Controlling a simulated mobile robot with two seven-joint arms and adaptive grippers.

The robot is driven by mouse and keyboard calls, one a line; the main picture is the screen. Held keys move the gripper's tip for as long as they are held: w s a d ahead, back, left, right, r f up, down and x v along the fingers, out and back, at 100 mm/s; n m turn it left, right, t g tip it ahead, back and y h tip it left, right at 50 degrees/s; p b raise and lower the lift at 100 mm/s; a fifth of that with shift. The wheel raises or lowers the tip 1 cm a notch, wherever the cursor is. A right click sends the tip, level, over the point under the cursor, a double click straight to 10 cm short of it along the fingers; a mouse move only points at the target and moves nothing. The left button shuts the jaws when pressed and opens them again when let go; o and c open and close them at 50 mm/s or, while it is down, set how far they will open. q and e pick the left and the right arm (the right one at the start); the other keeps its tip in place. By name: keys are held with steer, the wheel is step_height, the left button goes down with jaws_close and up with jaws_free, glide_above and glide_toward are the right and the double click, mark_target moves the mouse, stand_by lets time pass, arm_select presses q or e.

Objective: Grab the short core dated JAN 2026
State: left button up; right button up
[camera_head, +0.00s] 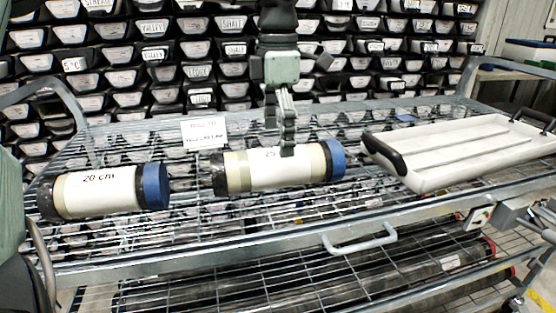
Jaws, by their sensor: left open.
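Two short cores in white liners with blue end caps lie on the wire top shelf of a cart. The left core (108,190) reads "20 cm". The right core (250,172) shows "25", with the rest of its writing hidden behind my gripper. No date is readable on either. My left gripper (286,146) reaches down from the top, seen nearly edge-on. It is open, with its fingertips over the right half of the "25" core. I cannot tell whether it touches the core. My right gripper is not in view.
A small printed card (204,132) stands behind the cores. A white tray (460,152) with black handles sits to the right. Long dark cores (400,275) lie on the lower shelf. Racks of labelled boxes (125,55) fill the background. The cart has a front handle (360,241).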

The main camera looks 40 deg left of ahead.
mark_target(276, 165)
arm_select(q)
steer(key=f, duration=0.7)
steer(key=shift+s+a+p, duration=0.15)
steer(key=shift+s+p, duration=0.2)
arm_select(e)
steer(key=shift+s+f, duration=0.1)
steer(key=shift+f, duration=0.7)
arm_select(q)
steer(key=shift+c, duration=0.6)
steer(key=c, duration=1.7)
steer(key=shift+w+r, duration=0.1)
steer(key=shift+r, duration=0.1)
steer(key=shift+c, duration=0.8)
steer(key=shift+r, duration=0.1)
